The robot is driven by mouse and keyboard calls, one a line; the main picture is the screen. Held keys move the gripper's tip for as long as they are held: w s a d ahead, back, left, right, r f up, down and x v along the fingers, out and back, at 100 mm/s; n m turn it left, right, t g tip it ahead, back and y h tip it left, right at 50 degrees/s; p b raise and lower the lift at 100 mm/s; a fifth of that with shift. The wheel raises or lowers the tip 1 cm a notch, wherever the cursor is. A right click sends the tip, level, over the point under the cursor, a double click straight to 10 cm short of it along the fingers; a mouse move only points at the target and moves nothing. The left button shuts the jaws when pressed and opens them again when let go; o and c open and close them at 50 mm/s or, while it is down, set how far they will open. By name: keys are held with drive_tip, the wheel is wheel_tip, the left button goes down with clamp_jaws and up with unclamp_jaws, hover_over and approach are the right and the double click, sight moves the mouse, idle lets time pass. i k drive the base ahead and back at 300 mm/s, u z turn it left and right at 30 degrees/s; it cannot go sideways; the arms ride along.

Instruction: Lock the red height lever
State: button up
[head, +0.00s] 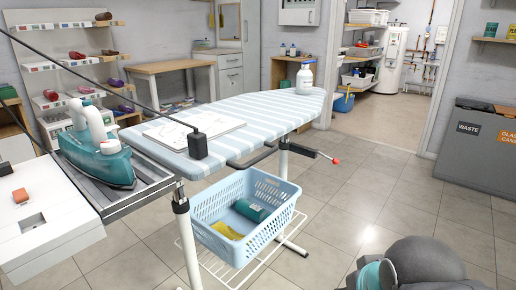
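The red height lever (336,161) is a short dark rod with a small red tip. It sticks out to the right from under the ironing board (262,110), near the top of the board's white leg. Nothing touches the red tip. Its locked or unlocked state cannot be told from here. A grey part of my arm with a teal cap shows at the bottom right, well below and to the right of the lever. My gripper's fingers are not in view.
A blue basket (246,229) sits on the rack under the board. Grey bins (478,148) stand at right. The tiled floor right of the lever is clear.

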sight(334, 161)
drive_tip(key=z, duration=0.7)
drive_tip(key=i, duration=1.05)
drive_tip(key=u, duration=0.1)
